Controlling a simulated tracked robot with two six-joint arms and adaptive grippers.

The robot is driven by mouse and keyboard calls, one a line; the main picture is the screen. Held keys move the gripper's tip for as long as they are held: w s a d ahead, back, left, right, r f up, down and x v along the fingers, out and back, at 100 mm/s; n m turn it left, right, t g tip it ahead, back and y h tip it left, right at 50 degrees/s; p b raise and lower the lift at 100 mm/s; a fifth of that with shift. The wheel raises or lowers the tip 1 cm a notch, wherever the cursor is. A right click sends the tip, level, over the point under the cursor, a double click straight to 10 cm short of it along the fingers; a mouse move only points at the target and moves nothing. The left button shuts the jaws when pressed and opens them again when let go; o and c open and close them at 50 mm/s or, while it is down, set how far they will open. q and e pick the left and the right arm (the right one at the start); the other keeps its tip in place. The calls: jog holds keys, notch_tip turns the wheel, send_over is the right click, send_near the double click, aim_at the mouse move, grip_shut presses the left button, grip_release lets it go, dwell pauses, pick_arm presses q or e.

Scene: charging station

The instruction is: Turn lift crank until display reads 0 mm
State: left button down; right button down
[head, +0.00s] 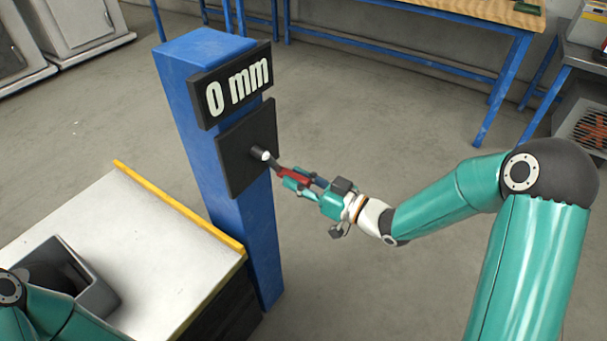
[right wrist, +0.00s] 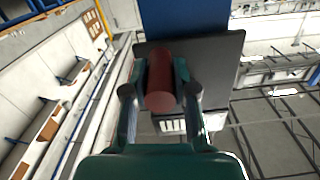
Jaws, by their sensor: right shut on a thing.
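The display (head: 238,88) on the blue post (head: 190,85) reads "0 mm" in white figures on black. Below it, a black plate (head: 236,160) carries the lift crank, whose red handle (head: 295,178) points out to the lower right. My right gripper (head: 298,184) is shut on the red handle. In the right wrist view the red handle (right wrist: 160,82) lies between the two fingers, with the dark plate (right wrist: 215,65) behind it. My left gripper is not in view; only part of that arm shows at the lower left.
A white-topped lift table (head: 150,235) with a yellow edge strip stands left of the post and bears a grey bin (head: 98,297). A blue-legged workbench (head: 450,20) stands at the back. The floor right of the post is clear.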

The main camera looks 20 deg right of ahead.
jog(key=shift+s+a+f+m, duration=0.1)
jog(key=shift+m, duration=0.2)
jog(key=c, duration=0.9)
grip_release()
jog(key=v, duration=1.2)
